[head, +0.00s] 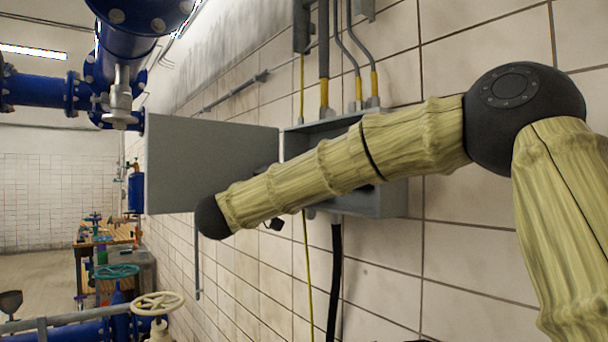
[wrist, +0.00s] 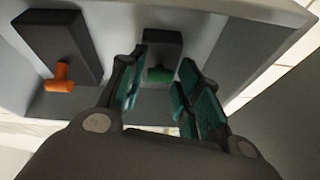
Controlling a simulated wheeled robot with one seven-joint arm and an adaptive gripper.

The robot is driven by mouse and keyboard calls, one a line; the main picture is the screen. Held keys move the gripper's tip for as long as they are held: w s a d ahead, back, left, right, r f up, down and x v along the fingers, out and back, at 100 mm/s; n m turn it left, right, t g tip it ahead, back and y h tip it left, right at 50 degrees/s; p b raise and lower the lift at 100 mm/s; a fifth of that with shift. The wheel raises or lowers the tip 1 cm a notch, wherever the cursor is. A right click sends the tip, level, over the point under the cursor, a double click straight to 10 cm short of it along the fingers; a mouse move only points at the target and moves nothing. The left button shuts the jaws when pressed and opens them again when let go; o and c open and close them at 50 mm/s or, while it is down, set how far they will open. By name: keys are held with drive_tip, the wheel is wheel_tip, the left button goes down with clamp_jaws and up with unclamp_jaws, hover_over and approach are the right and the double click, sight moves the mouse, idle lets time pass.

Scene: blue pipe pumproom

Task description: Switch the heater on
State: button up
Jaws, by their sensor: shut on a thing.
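An open grey cabinet (head: 392,200) hangs on the tiled wall, its door (head: 205,160) swung out to the left. My arm covers much of its inside in the head view. In the wrist view, two dark switch boxes are inside the cabinet. The left box (wrist: 62,35) has an orange handle (wrist: 60,78). The other box (wrist: 163,45) has a green handle (wrist: 159,75). My gripper (wrist: 162,72) has its teal-padded fingers on both sides of the green handle and is shut on it. No label shows which switch is the heater's.
Conduits (head: 323,60) enter the cabinet from above. A black cable (head: 335,285) and a yellow cable hang below. Blue pipes (head: 40,91) run at the upper left. A cream valve wheel (head: 157,303) and a workbench (head: 115,235) are at the lower left.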

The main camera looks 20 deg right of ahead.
drive_tip(key=y+p, duration=0.1)
drive_tip(key=y, duration=0.1)
drive_tip(key=r+g+y, duration=0.1)
drive_tip(key=y, duration=0.1)
drive_tip(key=shift+a+r+g+p, duration=0.1)
drive_tip(key=shift+r+g+p, duration=0.1)
drive_tip(key=shift+g+p, duration=0.15)
drive_tip(key=shift+r+g+y+p, duration=0.15)
drive_tip(key=shift+g+y+p, duration=0.05)
drive_tip(key=shift+y+p, duration=0.4)
drive_tip(key=shift+r+g+y+p, duration=0.15)
drive_tip(key=shift+y+p, duration=0.3)
drive_tip(key=shift+y, duration=0.25)
drive_tip(key=o, duration=0.9)
drive_tip(key=shift+s, duration=0.1)
drive_tip(key=shift+o, duration=0.6)
drive_tip(key=shift+s+d, duration=0.1)
drive_tip(key=shift+d, duration=0.1)
drive_tip(key=shift+r, duration=0.1)
drive_tip(key=shift+a, duration=0.15)
